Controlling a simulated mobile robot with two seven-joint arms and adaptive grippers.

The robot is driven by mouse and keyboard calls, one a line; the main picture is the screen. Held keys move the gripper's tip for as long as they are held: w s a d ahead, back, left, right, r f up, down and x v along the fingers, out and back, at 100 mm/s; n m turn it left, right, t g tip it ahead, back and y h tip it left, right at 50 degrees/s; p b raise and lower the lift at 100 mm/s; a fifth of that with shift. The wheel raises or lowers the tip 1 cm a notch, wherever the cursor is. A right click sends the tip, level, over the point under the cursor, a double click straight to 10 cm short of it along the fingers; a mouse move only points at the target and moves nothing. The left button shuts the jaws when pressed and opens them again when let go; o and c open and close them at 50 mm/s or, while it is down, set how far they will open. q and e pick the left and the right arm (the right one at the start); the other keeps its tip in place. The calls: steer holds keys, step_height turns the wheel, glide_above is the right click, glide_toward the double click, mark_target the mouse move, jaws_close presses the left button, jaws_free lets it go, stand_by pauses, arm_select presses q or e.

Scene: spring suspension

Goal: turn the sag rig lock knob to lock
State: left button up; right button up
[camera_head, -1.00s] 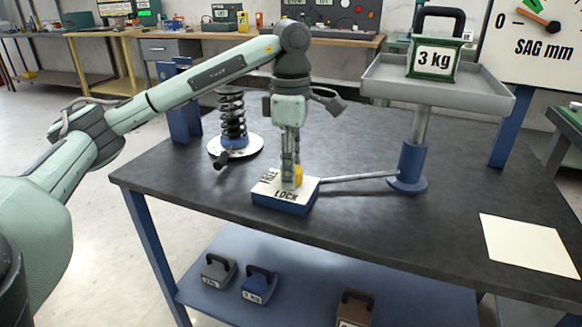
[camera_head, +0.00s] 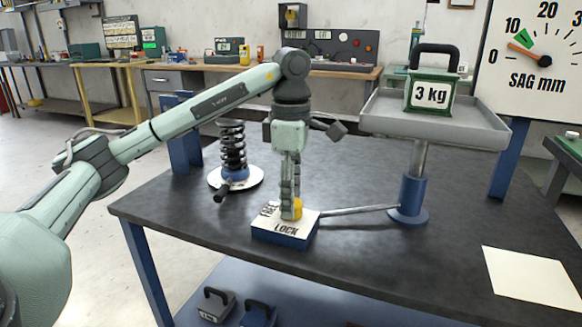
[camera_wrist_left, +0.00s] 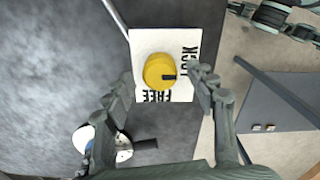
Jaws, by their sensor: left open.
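The yellow lock knob (camera_head: 297,208) sits on a white-topped blue box (camera_head: 285,239) on the bench, partly hidden by my fingers. In the left wrist view the knob (camera_wrist_left: 158,69) shows from above. Its black mark points right, toward the side of the plate (camera_wrist_left: 145,43) that bears LOCK; FREE is along the bottom side. My left gripper (camera_head: 290,207) points down over the box. In the left wrist view its fingers (camera_wrist_left: 161,76) are open, one on each side of the knob, with gaps visible on both sides. My right gripper is not in view.
A rod runs from the box to the blue post (camera_head: 411,196) under a tray (camera_head: 455,127) holding a 3 kg weight (camera_head: 432,94). A black spring (camera_head: 233,146) on a white disc stands left of the box. A SAG mm dial (camera_head: 530,70) and paper sheet (camera_head: 533,277) are at right.

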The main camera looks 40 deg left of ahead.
arm_select(q)
step_height(320, 180, up, 10)
steer(key=shift+r, duration=0.25)
stand_by(0.7)
